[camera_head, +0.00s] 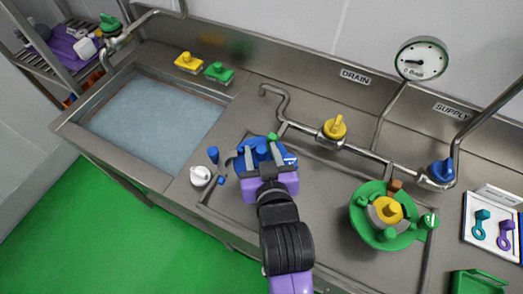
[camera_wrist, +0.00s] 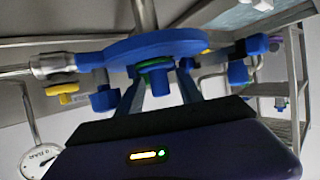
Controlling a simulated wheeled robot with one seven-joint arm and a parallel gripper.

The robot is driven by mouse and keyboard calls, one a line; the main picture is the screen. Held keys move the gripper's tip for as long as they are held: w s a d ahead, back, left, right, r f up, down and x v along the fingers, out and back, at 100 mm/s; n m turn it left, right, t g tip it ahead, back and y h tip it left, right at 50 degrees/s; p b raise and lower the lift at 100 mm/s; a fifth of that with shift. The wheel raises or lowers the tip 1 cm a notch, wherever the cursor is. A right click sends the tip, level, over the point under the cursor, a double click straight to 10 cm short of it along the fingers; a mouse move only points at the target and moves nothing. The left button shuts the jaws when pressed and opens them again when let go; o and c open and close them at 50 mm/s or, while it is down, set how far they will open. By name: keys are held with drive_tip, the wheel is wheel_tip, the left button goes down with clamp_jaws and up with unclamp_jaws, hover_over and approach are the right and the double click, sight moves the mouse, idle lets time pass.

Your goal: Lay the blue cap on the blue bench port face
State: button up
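The blue bench port (camera_head: 245,165) stands on the counter below my gripper, largely hidden by it in the head view. In the wrist view its blue disc face (camera_wrist: 190,45) shows on a metal stem, with blue fittings around it. The blue cap (camera_wrist: 160,85) shows as a short blue stub with a green ring, against the middle of the disc. My gripper (camera_wrist: 160,92) has one finger on each side of the stub, with gaps visible, so it looks open. In the head view my gripper (camera_head: 259,155) is over the port. Whether cap and face touch fully I cannot tell.
A green port with a yellow cap (camera_head: 388,209) stands to the right. A pipe with yellow (camera_head: 334,128) and blue (camera_head: 440,171) valves runs behind. A water-filled sink (camera_head: 155,120) is left. A white knob (camera_head: 200,176) stands close to the port's left.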

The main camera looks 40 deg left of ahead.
drive_tip(key=b+v, duration=0.1)
drive_tip(key=v, duration=0.6)
drive_tip(key=shift+s+d, duration=0.25)
drive_tip(key=shift+r, duration=0.15)
idle(0.3)
